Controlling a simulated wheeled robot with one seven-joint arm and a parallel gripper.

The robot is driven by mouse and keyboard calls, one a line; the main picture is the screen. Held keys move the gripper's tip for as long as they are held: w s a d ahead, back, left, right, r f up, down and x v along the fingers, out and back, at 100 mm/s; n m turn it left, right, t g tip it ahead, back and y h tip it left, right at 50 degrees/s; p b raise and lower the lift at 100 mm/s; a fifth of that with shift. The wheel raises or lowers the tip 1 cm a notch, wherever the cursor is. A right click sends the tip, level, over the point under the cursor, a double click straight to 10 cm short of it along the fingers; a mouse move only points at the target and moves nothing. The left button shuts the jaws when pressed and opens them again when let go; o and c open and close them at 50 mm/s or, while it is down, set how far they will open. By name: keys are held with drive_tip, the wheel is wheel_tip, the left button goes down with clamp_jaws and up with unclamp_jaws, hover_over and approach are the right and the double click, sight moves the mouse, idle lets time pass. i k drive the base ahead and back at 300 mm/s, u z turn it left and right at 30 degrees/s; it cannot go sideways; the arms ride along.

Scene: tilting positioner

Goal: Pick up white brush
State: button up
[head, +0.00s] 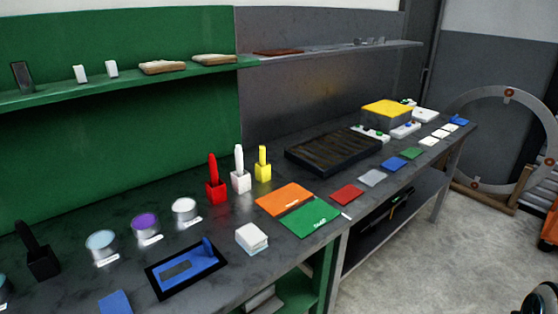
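The white brush (239,160) stands upright in a white block holder (241,182) on the dark workbench (120,205). A red brush (213,168) in a red holder stands just to its left. A yellow brush (262,156) in a yellow holder stands just to its right. The lower end of the white brush is hidden inside its holder. I cannot make out my gripper in the head view.
Several paint cans (184,211) stand left of the brushes. An orange sheet (284,199), a green sheet (310,217) and a white stack (251,238) lie in front. A black tray (332,150) is at right. A shelf (130,82) runs above the bench.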

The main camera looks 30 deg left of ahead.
sight(238, 152)
drive_tip(key=u, duration=0.1)
drive_tip(key=i, duration=1.15)
drive_tip(key=u, duration=1.4)
drive_tip(key=i, duration=0.7)
drive_tip(key=u, duration=0.75)
